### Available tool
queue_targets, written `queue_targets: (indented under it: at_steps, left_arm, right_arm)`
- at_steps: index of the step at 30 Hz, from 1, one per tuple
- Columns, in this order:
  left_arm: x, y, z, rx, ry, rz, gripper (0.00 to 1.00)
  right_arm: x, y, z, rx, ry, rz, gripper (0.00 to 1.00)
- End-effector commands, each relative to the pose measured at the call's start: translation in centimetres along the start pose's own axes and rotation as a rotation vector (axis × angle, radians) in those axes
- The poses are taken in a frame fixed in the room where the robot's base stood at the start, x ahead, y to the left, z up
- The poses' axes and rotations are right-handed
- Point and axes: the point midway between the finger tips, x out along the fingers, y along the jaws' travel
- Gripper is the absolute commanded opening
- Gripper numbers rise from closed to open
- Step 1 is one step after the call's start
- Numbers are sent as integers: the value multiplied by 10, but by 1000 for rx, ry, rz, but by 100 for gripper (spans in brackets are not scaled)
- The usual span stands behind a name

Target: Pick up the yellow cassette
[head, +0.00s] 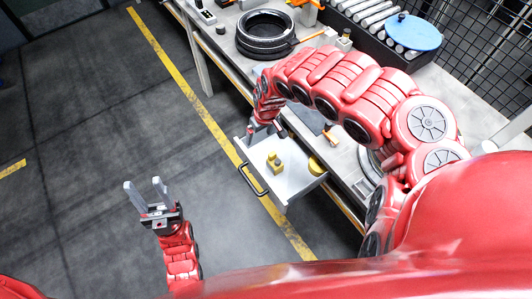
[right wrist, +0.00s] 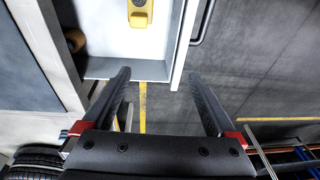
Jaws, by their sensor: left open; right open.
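The yellow cassette (head: 275,165) lies in the pulled-out white drawer (head: 291,195), a small block with a raised part. It also shows in the right wrist view (right wrist: 140,14), cut off by the top edge. My right gripper (head: 267,136) is open and empty above the drawer's far edge, apart from the cassette. In the right wrist view its two fingers (right wrist: 158,76) are spread wide, with the cassette beyond their tips. My left gripper (head: 146,192) is open and empty over the floor, left of the drawer.
A round yellow thing (head: 316,165) sits at the drawer's right side, partly hidden. The drawer has a black handle (head: 252,180). The workbench (head: 226,48) carries black tyres (head: 265,34). A blue disc (head: 414,32) lies by the rollers at the back right. Floor on the left is clear.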

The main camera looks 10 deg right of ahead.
Motion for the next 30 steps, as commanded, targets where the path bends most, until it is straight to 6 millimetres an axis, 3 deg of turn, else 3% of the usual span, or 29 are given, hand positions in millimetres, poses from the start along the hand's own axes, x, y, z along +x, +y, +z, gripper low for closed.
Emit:
queue_targets:
  at_steps: [1,3,6,11,20,30]
  left_arm:
    - [6,0,-1,0,0,0,50]
    - [8,0,-1,0,-1,0,50]
    - [4,0,-1,0,0,0,50]
    - [-20,1,3,0,-1,0,50]
    - [-41,2,7,0,0,0,50]
    - [-43,2,7,0,0,0,50]
  right_arm:
    - [-13,17,20,4,-60,29,92]
    - [-19,29,45,8,-128,49,92]
    - [-18,37,61,14,-173,61,92]
    - [14,37,68,15,-177,57,92]
    - [80,40,79,15,-177,54,92]
    - [104,42,80,14,-170,57,92]
